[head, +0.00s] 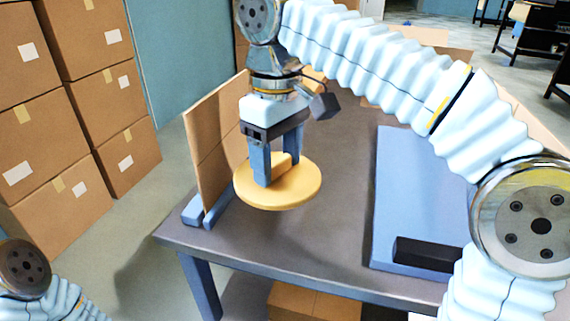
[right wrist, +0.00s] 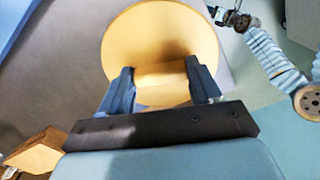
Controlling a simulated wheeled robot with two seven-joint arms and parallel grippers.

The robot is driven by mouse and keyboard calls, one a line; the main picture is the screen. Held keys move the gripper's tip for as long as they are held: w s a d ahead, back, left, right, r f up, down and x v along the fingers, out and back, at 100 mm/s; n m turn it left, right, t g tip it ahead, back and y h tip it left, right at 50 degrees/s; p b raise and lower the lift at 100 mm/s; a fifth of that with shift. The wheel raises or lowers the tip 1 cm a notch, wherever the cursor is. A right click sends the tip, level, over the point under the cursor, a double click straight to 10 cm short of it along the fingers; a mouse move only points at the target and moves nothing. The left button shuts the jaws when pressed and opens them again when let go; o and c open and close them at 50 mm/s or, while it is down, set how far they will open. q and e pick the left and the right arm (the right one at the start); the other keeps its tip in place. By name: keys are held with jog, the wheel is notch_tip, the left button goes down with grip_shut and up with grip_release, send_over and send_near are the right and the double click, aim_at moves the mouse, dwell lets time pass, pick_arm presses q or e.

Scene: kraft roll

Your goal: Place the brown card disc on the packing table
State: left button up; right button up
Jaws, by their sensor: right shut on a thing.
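The card disc (head: 300,193) is a round, flat, yellow-tan plate with a raised block on top. My right gripper (head: 275,172) points down and is shut on this block. The disc is roughly level over the left part of the dark grey packing table (head: 330,240); its gap to the top is hard to judge. In the right wrist view the disc (right wrist: 160,40) fills the space beyond the fingers, with the block between them. My left gripper (right wrist: 234,18) shows small in the right wrist view; its jaws are unclear.
An upright brown cardboard panel (head: 212,150) in a blue stand is close left of the disc. A blue board (head: 400,190) with a black bar (head: 425,254) lies on the table's right. The table between disc and board is bare. Stacked cartons (head: 85,100) stand left.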

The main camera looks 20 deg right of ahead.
aim_at(273, 157)
jog(key=w+f, duration=0.5)
jog(key=shift+d+b, duration=0.3)
jog(key=shift+d, duration=0.05)
jog(key=f, duration=0.2)
jog(key=w+f, duration=0.1)
jog(key=f, duration=0.1)
jog(key=shift+w+d+b, duration=0.1)
jog(key=shift+b, duration=0.25)
jog(key=shift+f, duration=0.25)
jog(key=shift+f, duration=0.15)
jog(key=o, duration=1.1)
notch_tip(273, 157, up, 11)
jog(key=p, duration=0.2)
jog(key=shift+p, duration=0.4)
jog(key=shift+r, duration=0.65)
